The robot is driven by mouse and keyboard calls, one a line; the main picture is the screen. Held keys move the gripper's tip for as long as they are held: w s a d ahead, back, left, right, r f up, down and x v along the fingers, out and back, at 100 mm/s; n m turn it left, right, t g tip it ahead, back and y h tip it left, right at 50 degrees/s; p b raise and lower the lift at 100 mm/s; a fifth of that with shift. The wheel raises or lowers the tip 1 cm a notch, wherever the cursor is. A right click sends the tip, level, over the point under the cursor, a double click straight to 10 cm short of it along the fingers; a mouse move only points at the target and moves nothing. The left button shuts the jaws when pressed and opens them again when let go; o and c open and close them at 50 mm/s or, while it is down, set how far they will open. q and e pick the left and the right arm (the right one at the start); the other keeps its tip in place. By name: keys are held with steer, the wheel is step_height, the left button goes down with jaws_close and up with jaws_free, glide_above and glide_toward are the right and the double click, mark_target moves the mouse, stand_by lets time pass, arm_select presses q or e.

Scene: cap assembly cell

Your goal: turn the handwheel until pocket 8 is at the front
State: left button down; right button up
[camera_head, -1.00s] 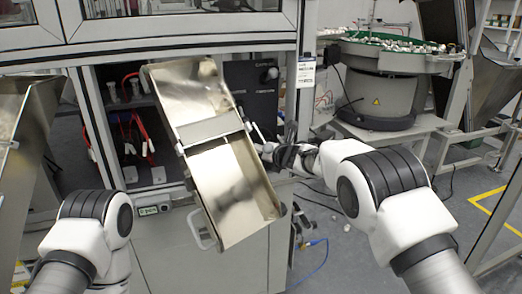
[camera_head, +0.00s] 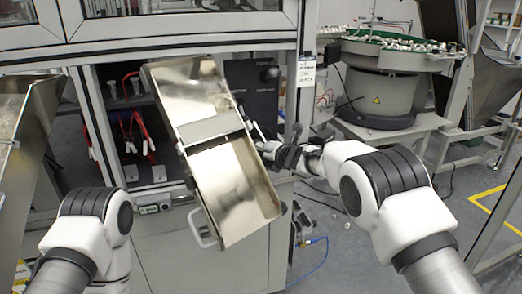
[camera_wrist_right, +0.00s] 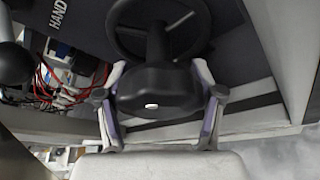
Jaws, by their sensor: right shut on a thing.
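The handwheel (camera_wrist_right: 118,35) is at the top of the right wrist view, a dark round rim beside a dark panel with partly visible lettering "HAND". A dark knob (camera_wrist_right: 160,92) with a white spot sits in front of it. My right gripper (camera_wrist_right: 162,115) is shut on this knob, one finger on each side. In the head view my right gripper (camera_head: 262,146) is by the right edge of the metal chute, which covers part of that area; I cannot make out the wheel there. My left arm is at the lower left, but its gripper is not visible. No numbered pocket is legible.
The large tilted metal chute (camera_head: 232,185) fills the centre, in front of the machine cabinet (camera_head: 165,252). Red cables (camera_wrist_right: 42,82) hang left of the wheel. A green-rimmed feeder bowl (camera_head: 380,40) stands at the back right. Open floor (camera_head: 365,260) lies right of the cabinet.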

steer(key=m+y, duration=0.1)
steer(key=m, duration=0.1)
steer(key=shift+r+m+y, duration=0.1)
steer(key=shift+m+y, duration=0.2)
steer(key=m, duration=0.2)
steer(key=m+t+y+b, duration=0.1)
steer(key=shift+a+r+m+y, duration=0.15)
steer(key=shift+m+y, duration=0.15)
steer(key=shift+m, duration=0.1)
steer(key=m, duration=0.1)
steer(key=m+t+b, duration=0.1)
steer(key=m, duration=0.1)
steer(key=m+t+y+b, duration=0.1)
steer(key=m, duration=0.1)
steer(key=shift+r, duration=0.25)
steer(key=m, duration=0.2)
steer(key=m+t, duration=0.1)
steer(key=m, duration=0.1)
steer(key=m+t+b, duration=0.1)
steer(key=shift+r+m+h, duration=0.25)
steer(key=shift+m+h, duration=0.05)
steer(key=shift+m, duration=0.1)
steer(key=o, duration=1)
steer(key=v, duration=1.2)
steer(key=shift+f, duration=0.15)
